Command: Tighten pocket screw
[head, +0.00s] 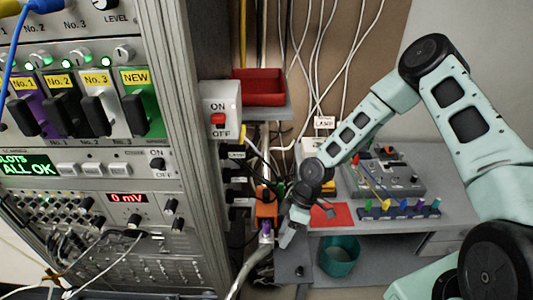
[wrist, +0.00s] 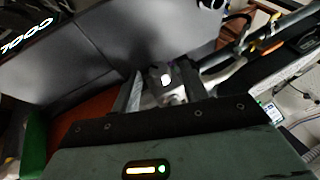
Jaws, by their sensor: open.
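My gripper (head: 290,232) is low beside the right side of the instrument rack, close to an orange box-like part (head: 266,205) and a purple-ended connector (head: 266,231). In the wrist view the jaws (wrist: 163,88) are open, with a small bright rounded piece (wrist: 166,78) showing between or just beyond them. I cannot tell whether that piece is a screw or whether the jaws touch it. No pocket screw can be clearly made out in either view; small parts near the fingertips are dark and blurred.
The instrument rack (head: 181,180) fills the left. Loose cables (head: 258,258) run around the gripper. The grey bench (head: 455,180) at right bears a red mat (head: 332,215), a row of coloured pieces (head: 398,213) and a grey device. A teal bin (head: 339,256) stands below. A red tray (head: 259,88) is above.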

